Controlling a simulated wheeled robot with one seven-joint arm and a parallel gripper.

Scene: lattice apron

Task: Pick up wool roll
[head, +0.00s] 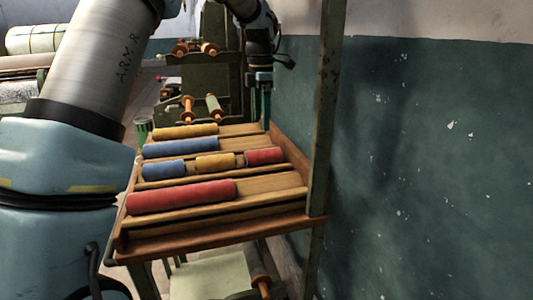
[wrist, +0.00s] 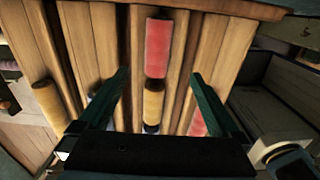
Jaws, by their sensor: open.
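Several wool rolls lie in the grooves of a slanted wooden rack. A yellow roll (head: 185,131) is at the back, with a long blue roll (head: 180,147) before it. The middle groove holds a short blue roll (head: 163,169), a short yellow roll (head: 215,161) and a short red roll (head: 264,156). A long red roll (head: 181,195) lies in front. My gripper (head: 262,122) is open and empty above the rack's back right. In the wrist view, the short red roll (wrist: 158,48) and short yellow roll (wrist: 153,103) appear between my fingers (wrist: 158,74). Which roll is meant is unclear.
The wooden rack (head: 180,236) has a raised rim and free groove room at the right. A rusty upright post (head: 328,110) stands at its right, before a green wall (head: 430,160). Orange spools (head: 188,108) stand on green machinery behind.

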